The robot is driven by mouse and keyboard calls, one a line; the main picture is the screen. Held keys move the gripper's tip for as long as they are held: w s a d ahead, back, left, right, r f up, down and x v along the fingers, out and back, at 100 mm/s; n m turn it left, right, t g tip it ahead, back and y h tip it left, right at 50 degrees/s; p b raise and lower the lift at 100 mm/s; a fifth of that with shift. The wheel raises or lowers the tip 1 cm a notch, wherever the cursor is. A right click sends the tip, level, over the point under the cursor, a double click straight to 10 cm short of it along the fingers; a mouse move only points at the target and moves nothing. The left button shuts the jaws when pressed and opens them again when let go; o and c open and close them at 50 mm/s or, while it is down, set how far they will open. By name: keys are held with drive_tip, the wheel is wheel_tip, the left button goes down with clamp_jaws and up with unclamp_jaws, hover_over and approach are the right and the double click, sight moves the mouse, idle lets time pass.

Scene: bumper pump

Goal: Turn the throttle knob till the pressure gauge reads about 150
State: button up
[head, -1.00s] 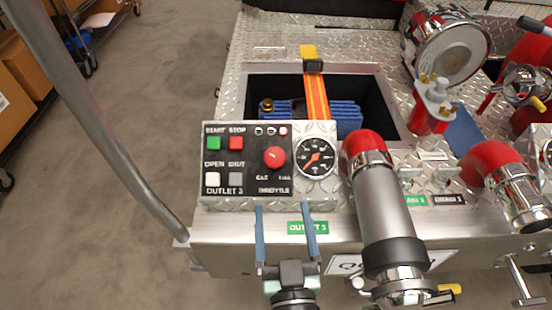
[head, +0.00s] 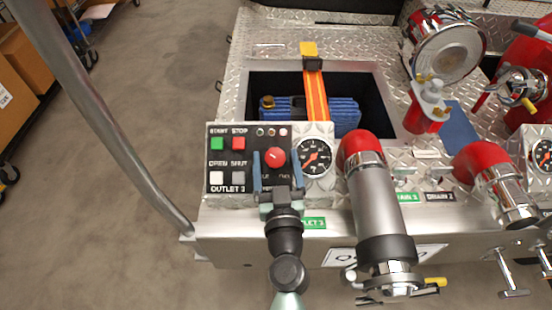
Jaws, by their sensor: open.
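The red throttle knob (head: 274,157) sits on the black control panel (head: 224,158) in the head view. The round pressure gauge (head: 313,157), with a black face and an orange-red needle, is just right of it. Its numbers are too small to read surely. My gripper (head: 275,160) is open, its two blue fingers at the left and right of the knob. I cannot tell whether they touch it. The gripper's body hides the panel's lower right part and most of the throttle label.
Green, red, white and grey buttons (head: 227,160) are left of the knob. A red-topped pipe (head: 363,148) stands close right of the gauge. A grey rail (head: 100,120) runs down the left. Behind the panel is an open bay with a blue engine part (head: 343,112).

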clamp_jaws()
idle(0.4)
